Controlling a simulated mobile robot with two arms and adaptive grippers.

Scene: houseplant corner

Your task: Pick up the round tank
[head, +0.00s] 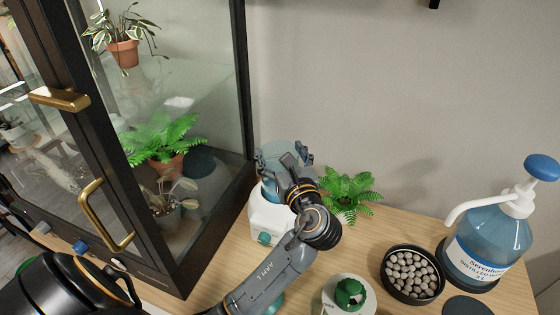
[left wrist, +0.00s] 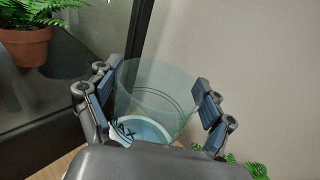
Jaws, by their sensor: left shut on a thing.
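The round tank (head: 270,156) is a clear, bluish, open-topped cylinder at the white base unit (head: 262,222) beside the glass cabinet. My left gripper (head: 285,168) is shut on the tank, its fingers on opposite sides of the wall. In the left wrist view the tank (left wrist: 155,88) stands between the two blue-padded fingers, with part of the word "MAX" on a pale disc at its bottom. Whether the tank rests on the base or is slightly raised, I cannot tell; the gripper hides the join. My right gripper is not in view.
The glass cabinet (head: 165,262) with potted plants stands close on the left. A fern (head: 348,192) is right of the tank. A bowl of pebbles (head: 411,275), a green-knobbed white item (head: 349,296) and a large blue pump bottle (head: 490,245) stand on the wooden table (head: 385,228).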

